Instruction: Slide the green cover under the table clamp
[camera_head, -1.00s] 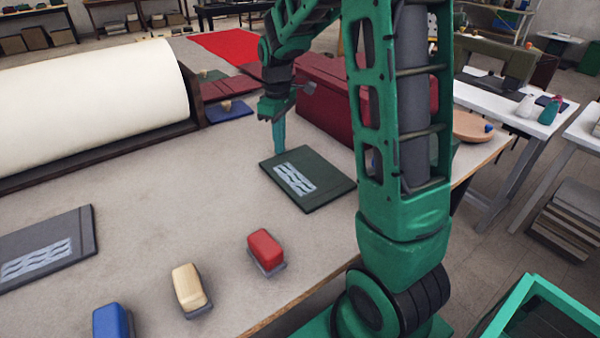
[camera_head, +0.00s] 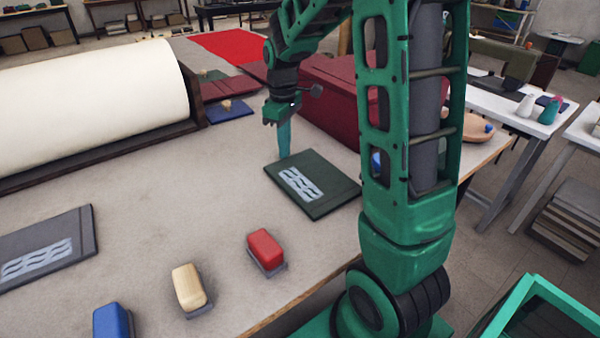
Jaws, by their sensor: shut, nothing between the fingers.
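The dark green cover (camera_head: 325,179) lies flat near the table's right front edge, with a pale wavy-patterned panel (camera_head: 301,183) on it. My gripper (camera_head: 284,153) points down with its fingers shut and empty. Its tips are at the cover's far edge and look to touch it. I cannot make out the table clamp for certain; my arm hides part of the table right of the cover.
A dark red box (camera_head: 335,97) stands behind the cover. Red (camera_head: 265,249), cream (camera_head: 188,287) and blue (camera_head: 111,320) blocks stand along the front. A grey cover (camera_head: 75,225) lies left, a large white roll (camera_head: 90,100) behind. The table's middle is clear.

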